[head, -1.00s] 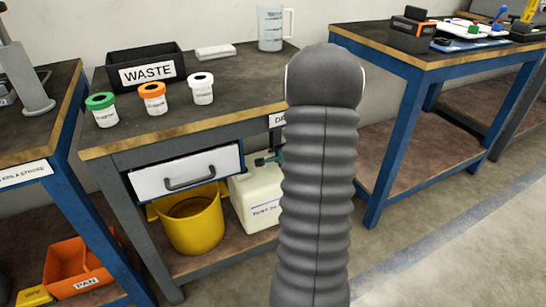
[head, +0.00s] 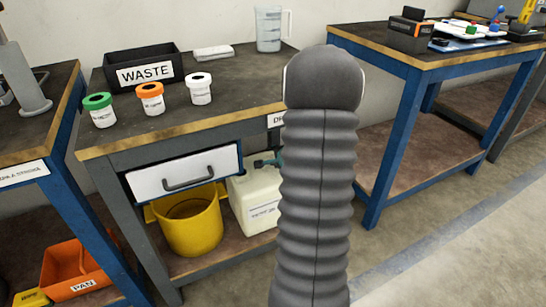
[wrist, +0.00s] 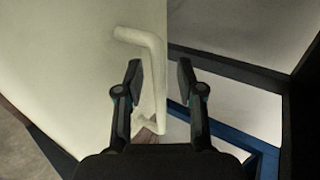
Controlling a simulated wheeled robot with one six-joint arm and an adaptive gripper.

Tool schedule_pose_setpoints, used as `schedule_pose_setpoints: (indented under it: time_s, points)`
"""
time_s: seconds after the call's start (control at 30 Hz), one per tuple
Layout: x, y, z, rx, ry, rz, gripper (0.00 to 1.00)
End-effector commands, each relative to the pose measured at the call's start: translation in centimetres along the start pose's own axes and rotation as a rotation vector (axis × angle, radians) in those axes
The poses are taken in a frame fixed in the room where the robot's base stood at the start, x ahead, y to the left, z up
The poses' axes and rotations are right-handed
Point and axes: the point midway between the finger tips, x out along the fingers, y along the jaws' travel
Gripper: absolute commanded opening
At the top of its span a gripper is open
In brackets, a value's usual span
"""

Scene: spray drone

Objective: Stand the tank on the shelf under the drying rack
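A large pale cream body with a bent tubular handle (wrist: 152,75) fills the left of the wrist view. It looks like the tank, but its full shape is cut off and I cannot be sure. My gripper (wrist: 160,82) is open, its two black fingers apart on either side of the handle, with a gap showing on the right. In the head view my own arm hides the gripper and whatever is in front of it. A drying rack cannot be made out; a sign on the middle bench is partly covered by my arm.
The middle bench's lower shelf holds a yellow bucket (head: 190,225) and a white labelled canister (head: 256,205), below a drawer (head: 185,173). A waste bin (head: 145,73) and pots stand on top. The right bench's lower shelf (head: 425,150) looks bare where visible. Blue frame bars (wrist: 235,140) are close to my gripper.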

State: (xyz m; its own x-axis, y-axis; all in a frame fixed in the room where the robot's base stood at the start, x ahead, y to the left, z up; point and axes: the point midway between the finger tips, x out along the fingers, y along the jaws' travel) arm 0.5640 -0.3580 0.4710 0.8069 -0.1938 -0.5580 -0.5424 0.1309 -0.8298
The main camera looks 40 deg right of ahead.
Motion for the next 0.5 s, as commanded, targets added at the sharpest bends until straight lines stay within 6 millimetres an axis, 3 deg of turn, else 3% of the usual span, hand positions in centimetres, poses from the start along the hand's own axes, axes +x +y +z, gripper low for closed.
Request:
schedule_pose_setpoints:
  time_s: [0.5]
  points:
    - [-9.4,-0.2,-0.1,0.001,0.002,-0.001,0.38]
